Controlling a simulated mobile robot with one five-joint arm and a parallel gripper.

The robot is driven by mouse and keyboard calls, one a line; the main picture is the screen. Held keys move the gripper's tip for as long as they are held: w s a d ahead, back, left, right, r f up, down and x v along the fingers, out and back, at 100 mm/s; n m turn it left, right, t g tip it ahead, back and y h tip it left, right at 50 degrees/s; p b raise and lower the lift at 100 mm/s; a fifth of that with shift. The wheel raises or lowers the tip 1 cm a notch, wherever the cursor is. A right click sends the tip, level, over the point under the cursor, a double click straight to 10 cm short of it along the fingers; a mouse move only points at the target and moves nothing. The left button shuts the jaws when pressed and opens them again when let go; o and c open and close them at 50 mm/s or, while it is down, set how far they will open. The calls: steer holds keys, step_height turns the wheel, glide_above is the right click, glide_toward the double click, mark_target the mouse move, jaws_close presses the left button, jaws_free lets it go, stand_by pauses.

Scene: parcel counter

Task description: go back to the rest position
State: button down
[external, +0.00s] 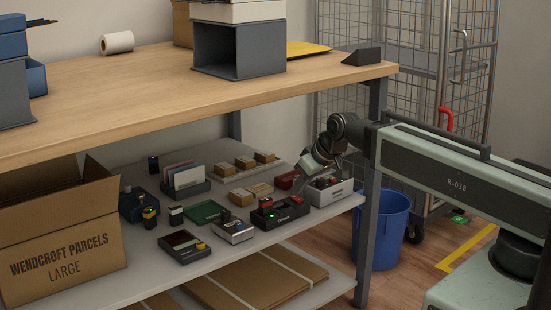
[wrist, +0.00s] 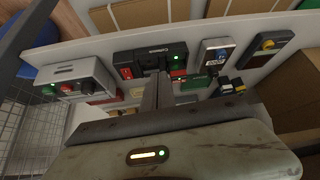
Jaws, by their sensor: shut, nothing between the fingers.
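My gripper (external: 302,180) is at the end of my arm, which reaches in from the right below the counter top. In the wrist view my gripper's fingers (wrist: 157,88) are together and hold nothing. Beyond them is a black device (wrist: 150,60) with a red and a green part. The white device (wrist: 78,78) is to its left. I cannot tell whether the fingertips touch anything.
The wooden counter top (external: 150,90) is above my gripper, with a table leg (external: 369,190) close by. A silver device (external: 232,232) and a dark device (external: 184,247) stand on the shelf. A cardboard box (external: 60,240) is at the left. A blue bin (external: 381,235) and wire cage (external: 415,60) are at the right.

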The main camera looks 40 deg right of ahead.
steer(key=s+a+f+m+g, duration=0.1)
steer(key=s+a+f+g, duration=0.15)
steer(key=s, duration=0.45)
steer(key=s+a+f+g, duration=0.1)
steer(key=s+f+g, duration=0.1)
steer(key=s+g, duration=0.35)
step_height(320, 180, up, 32)
steer(key=s+t+p, duration=0.1)
steer(key=s+p, duration=0.1)
steer(key=p, duration=3)
step_height(320, 180, down, 46)
steer(key=b, duration=4.6)
steer(key=shift+h+b, duration=0.3)
steer(key=shift+h, duration=0.1)
steer(key=c, duration=2.1)
jaws_free()
steer(key=shift+w+f, duration=0.1)
steer(key=shift+f, duration=0.05)
steer(key=shift+c, duration=0.2)
